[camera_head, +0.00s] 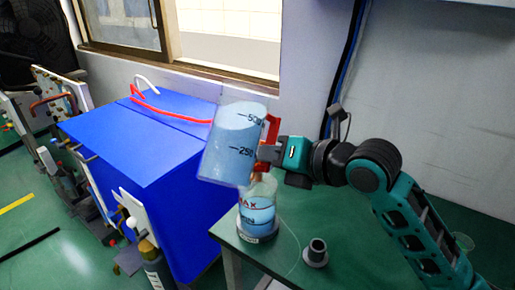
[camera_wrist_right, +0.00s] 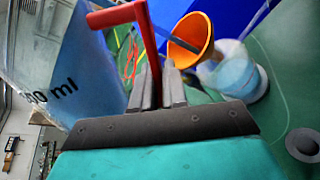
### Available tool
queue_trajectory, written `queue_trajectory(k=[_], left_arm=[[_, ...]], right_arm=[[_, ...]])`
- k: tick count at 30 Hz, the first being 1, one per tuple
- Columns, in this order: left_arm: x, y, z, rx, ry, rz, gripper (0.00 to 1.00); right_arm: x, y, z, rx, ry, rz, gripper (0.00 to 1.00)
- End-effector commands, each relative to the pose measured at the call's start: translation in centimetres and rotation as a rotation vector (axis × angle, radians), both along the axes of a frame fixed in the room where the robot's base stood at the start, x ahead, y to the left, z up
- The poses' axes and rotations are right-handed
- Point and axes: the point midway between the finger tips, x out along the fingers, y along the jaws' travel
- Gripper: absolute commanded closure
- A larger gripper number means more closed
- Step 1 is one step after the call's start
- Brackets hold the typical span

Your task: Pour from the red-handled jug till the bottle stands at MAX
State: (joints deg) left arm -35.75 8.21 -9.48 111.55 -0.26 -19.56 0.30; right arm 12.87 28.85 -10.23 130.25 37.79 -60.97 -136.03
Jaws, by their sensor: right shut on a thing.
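The clear jug (camera_head: 232,140) holds light blue liquid and has 250 and 500 marks. It is in the air, leaning slightly, its base to the lower left. My right gripper (camera_head: 268,153) is shut on its red handle (camera_wrist_right: 146,40). The clear bottle (camera_head: 257,214) stands upright on the green table, below and slightly right of the jug. It holds blue liquid with the surface near its red MAX mark; the exact level is hard to tell. An orange funnel (camera_wrist_right: 190,38) sits at the bottle's top in the wrist view. No stream shows. My left gripper is not in view.
A small dark flanged piece (camera_head: 316,253) stands on the table (camera_head: 350,235) right of the bottle. A large blue box (camera_head: 140,140) with a red hose on top is to the left. A wall is behind. The table's right part is mostly clear.

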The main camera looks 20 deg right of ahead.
Motion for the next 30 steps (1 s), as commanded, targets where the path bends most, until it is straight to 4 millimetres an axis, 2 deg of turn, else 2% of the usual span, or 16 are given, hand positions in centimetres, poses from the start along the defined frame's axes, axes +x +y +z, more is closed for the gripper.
queue_trajectory(k=[30], left_arm=[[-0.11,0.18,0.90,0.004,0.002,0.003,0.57]], right_arm=[[-0.40,0.34,0.40,0.052,0.055,0.001,1.00]])
